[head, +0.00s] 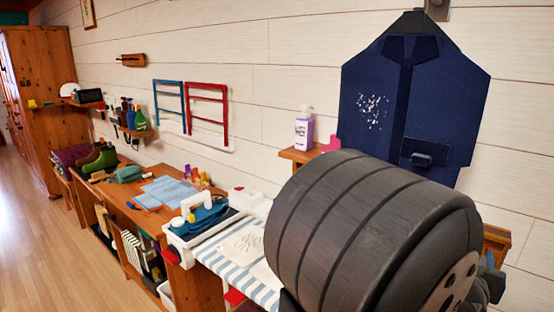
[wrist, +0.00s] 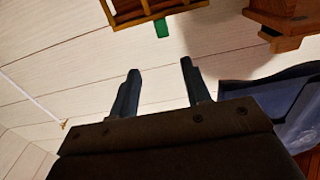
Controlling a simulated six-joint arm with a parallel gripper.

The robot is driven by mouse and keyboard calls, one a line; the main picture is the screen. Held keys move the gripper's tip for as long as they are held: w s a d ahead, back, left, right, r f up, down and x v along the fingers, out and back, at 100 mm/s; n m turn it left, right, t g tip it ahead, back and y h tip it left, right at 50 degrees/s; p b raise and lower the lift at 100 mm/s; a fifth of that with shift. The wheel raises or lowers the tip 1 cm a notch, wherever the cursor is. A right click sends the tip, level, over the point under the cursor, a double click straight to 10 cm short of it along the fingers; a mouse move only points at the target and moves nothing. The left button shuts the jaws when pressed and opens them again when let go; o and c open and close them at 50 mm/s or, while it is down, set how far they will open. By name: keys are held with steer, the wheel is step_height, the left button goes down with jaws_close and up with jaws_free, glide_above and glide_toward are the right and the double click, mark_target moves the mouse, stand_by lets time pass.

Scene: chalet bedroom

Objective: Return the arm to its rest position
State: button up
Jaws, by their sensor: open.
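In the wrist view my gripper (wrist: 160,88) has its two dark fingers spread apart with nothing between them. Behind the fingers is bare white plank wall. In the head view a large dark grey ribbed part of my arm fills the lower right, and the gripper itself cannot be made out there. The arm hides part of the striped ironing surface (head: 236,262) and the wall below the hanging blue garment (head: 445,110).
A blue iron (head: 203,216) stands in a white tray (head: 182,248). A purple bottle (head: 304,133) stands on a small wall shelf. Blue and red frames (head: 207,108) hang on the wall. A wooden bench (head: 120,212) runs left with folded blue cloth (head: 169,190). Open floor (head: 55,250) lies left.

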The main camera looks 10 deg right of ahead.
steer(key=x, duration=1.6)
steer(key=shift+w+f, duration=0.1)
steer(key=shift+a, duration=0.15)
